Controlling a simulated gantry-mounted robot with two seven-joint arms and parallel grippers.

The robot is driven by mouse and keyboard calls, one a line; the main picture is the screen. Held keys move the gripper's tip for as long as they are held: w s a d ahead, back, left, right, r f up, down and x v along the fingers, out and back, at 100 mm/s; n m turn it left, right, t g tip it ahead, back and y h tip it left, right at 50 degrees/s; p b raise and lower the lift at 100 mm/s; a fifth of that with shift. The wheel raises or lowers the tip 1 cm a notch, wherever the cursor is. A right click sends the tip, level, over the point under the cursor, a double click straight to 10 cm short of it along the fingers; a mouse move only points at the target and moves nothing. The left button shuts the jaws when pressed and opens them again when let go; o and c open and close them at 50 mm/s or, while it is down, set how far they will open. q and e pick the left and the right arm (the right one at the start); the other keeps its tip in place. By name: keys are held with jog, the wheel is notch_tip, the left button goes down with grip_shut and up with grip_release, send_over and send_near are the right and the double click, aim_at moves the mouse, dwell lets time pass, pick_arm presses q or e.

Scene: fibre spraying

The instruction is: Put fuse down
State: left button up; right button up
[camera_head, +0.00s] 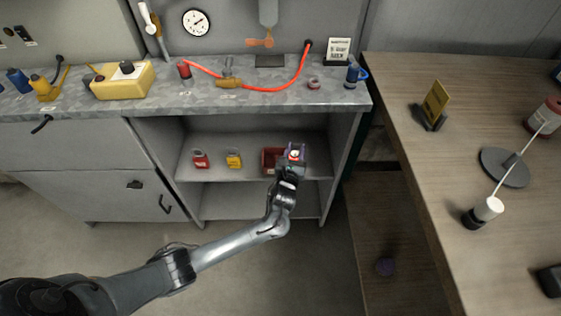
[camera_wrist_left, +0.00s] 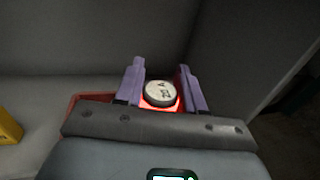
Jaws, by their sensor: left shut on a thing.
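My left gripper (camera_head: 295,152) reaches in front of the open shelf of the grey cabinet. In the left wrist view its two purple fingers (camera_wrist_left: 160,90) are shut on the fuse (camera_wrist_left: 161,93), which has a round pale cap with dark marks and a red glow around its base. In the head view the fuse (camera_head: 295,154) is a small pale and red spot at the gripper tip. A red open box (camera_head: 268,161) stands on the shelf, partly hidden by the gripper. Its edge also shows at the left in the wrist view. My right gripper is not in view.
A red item (camera_head: 200,159) and a yellow item (camera_head: 234,159) stand on the shelf left of the red box. The cabinet's side wall (camera_head: 341,150) is to the right. The worktop above holds a yellow box (camera_head: 123,80) and a red hose (camera_head: 270,88).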

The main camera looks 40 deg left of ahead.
pick_arm(q)
jog(key=a+f+b, duration=0.2)
jog(key=f, duration=0.1)
jog(key=a+f+b, duration=0.2)
jog(key=a+f, duration=0.1)
jog(key=a+f+b, duration=0.2)
jog(key=f+b, duration=0.1)
jog(key=shift+s+a, duration=0.3)
jog(key=shift+a, duration=0.1)
jog(key=shift+r, duration=0.15)
jog(key=o, duration=1.1)
jog(key=shift+f, duration=0.2)
jog(key=shift+o, duration=0.2)
jog(key=shift+r, duration=0.15)
